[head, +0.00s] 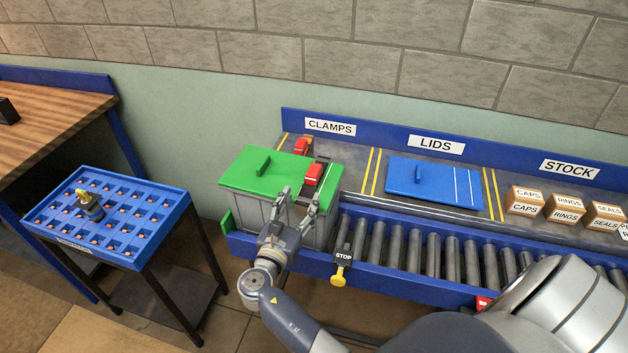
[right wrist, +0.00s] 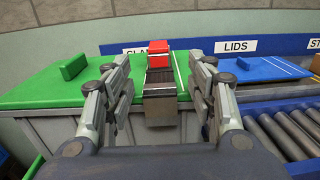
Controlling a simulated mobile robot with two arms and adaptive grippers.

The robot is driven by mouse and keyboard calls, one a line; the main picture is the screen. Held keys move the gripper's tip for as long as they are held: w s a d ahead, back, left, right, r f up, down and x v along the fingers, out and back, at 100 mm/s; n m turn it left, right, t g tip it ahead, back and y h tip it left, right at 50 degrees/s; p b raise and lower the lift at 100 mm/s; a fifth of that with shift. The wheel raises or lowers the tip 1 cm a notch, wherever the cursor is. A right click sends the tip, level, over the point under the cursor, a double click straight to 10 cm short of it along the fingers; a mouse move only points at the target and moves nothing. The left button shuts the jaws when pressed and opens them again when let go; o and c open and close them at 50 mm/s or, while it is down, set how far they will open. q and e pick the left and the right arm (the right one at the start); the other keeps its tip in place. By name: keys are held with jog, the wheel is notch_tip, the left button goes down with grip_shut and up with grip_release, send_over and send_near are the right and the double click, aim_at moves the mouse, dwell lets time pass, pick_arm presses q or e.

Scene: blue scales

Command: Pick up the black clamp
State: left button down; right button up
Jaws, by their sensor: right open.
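A clamp (head: 314,174) with a red block on a dark body sits at the right end of the green lid (head: 262,172) of a grey crate (head: 246,211). In the right wrist view the clamp (right wrist: 160,76) shows its red top, black middle and grey metal lower plate. A second red-topped clamp (head: 302,146) lies behind it in the area marked CLAMPS. My right gripper (head: 298,200) is open at the front of the crate. In the wrist view its fingers (right wrist: 160,64) stand left and right of the clamp, with gaps on both sides. My left gripper is not in view.
A roller conveyor (head: 430,258) with a yellow STOP knob (head: 338,277) runs right of the crate. A blue lid (head: 430,181) and several labelled boxes (head: 566,206) lie behind it. A blue compartment tray (head: 150,243) stands at the left, with bare floor between.

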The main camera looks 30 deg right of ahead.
aim_at(310, 180)
jog(key=b+x, duration=0.1)
jog(key=x, duration=0.3)
jog(key=shift+w+d+f, duration=0.2)
jog(key=shift+w, duration=0.05)
jog(key=b+x, duration=0.1)
jog(key=x, duration=0.4)
jog(key=shift+r+b, duration=0.15)
jog(key=shift+b, duration=0.2)
jog(key=shift+w+d, duration=0.25)
jog(key=shift+w, duration=0.05)
jog(key=shift+s+r, duration=0.1)
jog(key=shift+c, duration=1.4)
grip_shut()
